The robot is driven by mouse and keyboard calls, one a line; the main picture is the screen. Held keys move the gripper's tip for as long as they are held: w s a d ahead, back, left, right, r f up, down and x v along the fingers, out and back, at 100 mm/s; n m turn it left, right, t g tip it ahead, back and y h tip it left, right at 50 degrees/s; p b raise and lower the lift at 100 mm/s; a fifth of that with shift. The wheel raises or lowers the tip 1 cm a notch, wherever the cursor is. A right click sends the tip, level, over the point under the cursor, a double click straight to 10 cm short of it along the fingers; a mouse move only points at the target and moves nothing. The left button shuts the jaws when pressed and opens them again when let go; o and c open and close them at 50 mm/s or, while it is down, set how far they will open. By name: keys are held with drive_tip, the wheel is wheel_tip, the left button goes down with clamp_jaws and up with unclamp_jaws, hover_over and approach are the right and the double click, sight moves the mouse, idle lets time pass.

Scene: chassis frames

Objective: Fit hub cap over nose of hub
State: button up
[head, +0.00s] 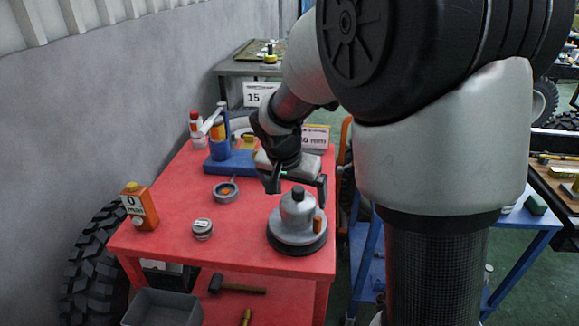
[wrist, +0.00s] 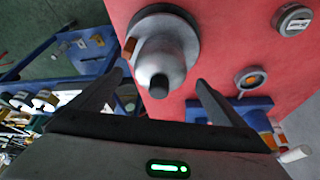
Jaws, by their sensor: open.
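The hub (head: 290,232) stands upright on the red table, a wide grey body on a dark round base. A narrower grey domed piece with a dark tip (head: 298,191) rises from its middle. I cannot tell whether this piece is the hub cap seated on the nose or the nose itself. My gripper (head: 297,184) is open and empty above the hub, with its fingers apart on either side of the dark tip. In the wrist view the hub (wrist: 176,24) is ahead and the dark tip (wrist: 158,85) shows between the open fingertips.
A small round tin (head: 202,229), a grey cup (head: 226,191) with something orange in it, and an orange bottle (head: 140,206) stand to the left. A blue stand (head: 231,163) is behind. The red table (head: 175,190) has bare room between them. An orange piece (head: 318,225) sits at the hub's side.

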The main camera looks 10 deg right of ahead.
drive_tip(key=p+v, duration=0.2)
drive_tip(key=v, duration=1.1)
drive_tip(key=shift+s, duration=0.15)
drive_tip(key=shift+r, duration=0.1)
drive_tip(key=s+d+r+n+t+y, duration=0.1)
drive_tip(key=s+d+n, duration=0.15)
drive_tip(key=s, duration=0.65)
drive_tip(key=s+d+r+n+t+y, duration=0.15)
drive_tip(key=s+n, duration=0.25)
drive_tip(key=s, duration=0.6)
wheel_tip(320, 180, up, 15)
drive_tip(key=p, duration=1.5)
drive_tip(key=shift+s+a+r, duration=0.15)
drive_tip(key=shift+g, duration=0.25)
